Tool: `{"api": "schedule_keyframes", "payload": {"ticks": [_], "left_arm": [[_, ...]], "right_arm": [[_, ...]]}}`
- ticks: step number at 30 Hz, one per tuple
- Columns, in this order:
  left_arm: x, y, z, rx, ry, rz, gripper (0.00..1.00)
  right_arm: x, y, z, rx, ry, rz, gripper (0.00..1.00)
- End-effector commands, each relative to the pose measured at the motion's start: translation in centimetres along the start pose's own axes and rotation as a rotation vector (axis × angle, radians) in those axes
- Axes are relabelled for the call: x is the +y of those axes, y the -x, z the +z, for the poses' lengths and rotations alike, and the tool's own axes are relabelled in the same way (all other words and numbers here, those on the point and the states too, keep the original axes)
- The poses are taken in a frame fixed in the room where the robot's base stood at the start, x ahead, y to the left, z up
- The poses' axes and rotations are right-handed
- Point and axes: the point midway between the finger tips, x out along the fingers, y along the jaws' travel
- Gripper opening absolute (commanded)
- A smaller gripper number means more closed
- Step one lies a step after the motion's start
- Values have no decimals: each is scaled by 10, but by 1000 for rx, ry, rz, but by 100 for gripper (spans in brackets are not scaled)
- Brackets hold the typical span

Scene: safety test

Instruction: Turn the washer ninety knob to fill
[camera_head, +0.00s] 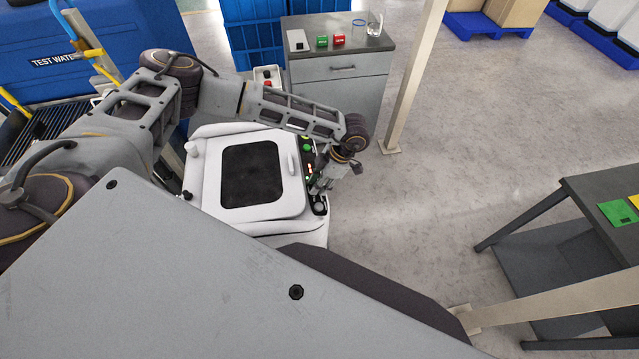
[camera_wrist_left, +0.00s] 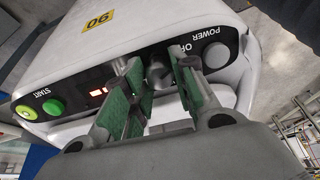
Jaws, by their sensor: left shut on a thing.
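The washer (camera_head: 211,211) is a white box with a dark window in its lid and a black control panel on its right side. In the left wrist view the washer (camera_wrist_left: 188,17) carries a yellow "90" label, upside down. A round grey knob (camera_wrist_left: 158,73) sits mid-panel, partly covered by the fingers. My left gripper (camera_head: 322,184) is at the panel. In the wrist view its green-padded fingers (camera_wrist_left: 157,88) stand on both sides of the knob, shut on it. Lettering beginning "OF" shows beside the knob; its pointer and other markings are hidden. My right gripper is not in view.
Also on the panel are a green START button (camera_wrist_left: 53,107), a red display (camera_wrist_left: 98,92) and a grey POWER button (camera_wrist_left: 214,55). A grey cabinet (camera_head: 338,72) stands behind the washer, near a pale post (camera_head: 413,75). A dark table (camera_head: 600,190) stands right; floor between is clear.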

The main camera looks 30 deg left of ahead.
Motion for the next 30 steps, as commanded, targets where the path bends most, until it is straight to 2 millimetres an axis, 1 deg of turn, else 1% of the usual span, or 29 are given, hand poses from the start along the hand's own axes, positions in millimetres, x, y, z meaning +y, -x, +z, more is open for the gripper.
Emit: {"api": "schedule_keyframes", "payload": {"ticks": [11,30], "left_arm": [[1,-1,1,-2,-196,15,3],[2,-2,2,-2,-699,51,3]], "right_arm": [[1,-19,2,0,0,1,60],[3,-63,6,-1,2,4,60]]}}
